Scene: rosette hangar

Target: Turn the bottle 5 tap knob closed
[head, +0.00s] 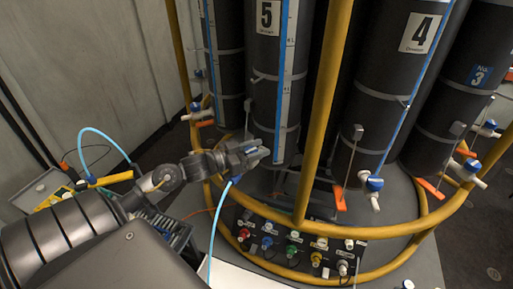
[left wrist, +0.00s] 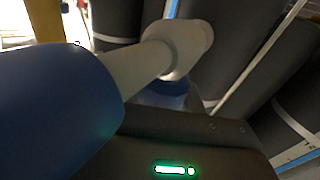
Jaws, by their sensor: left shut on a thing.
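Bottle 5 (head: 262,62) is a tall dark cylinder with a white number 5 label, upright in the head view. My left gripper (head: 262,154) is at its lower front, shut on the bottle 5 tap knob, and hides the tap in that view. In the left wrist view the tap shows close up: a white tap body (left wrist: 180,48) with a white stem and a large blue end piece at left (left wrist: 55,110). A smaller blue part (left wrist: 165,93) sits below the tap body, against my dark gripper housing. The fingertips are hidden there. My right gripper is not in view.
A yellow rail frame (head: 322,110) rings the bottles, with one upright just right of my gripper. Bottle 4 (head: 400,80) stands to the right with its blue and white tap (head: 375,184). A panel of coloured connectors (head: 290,250) sits low in front.

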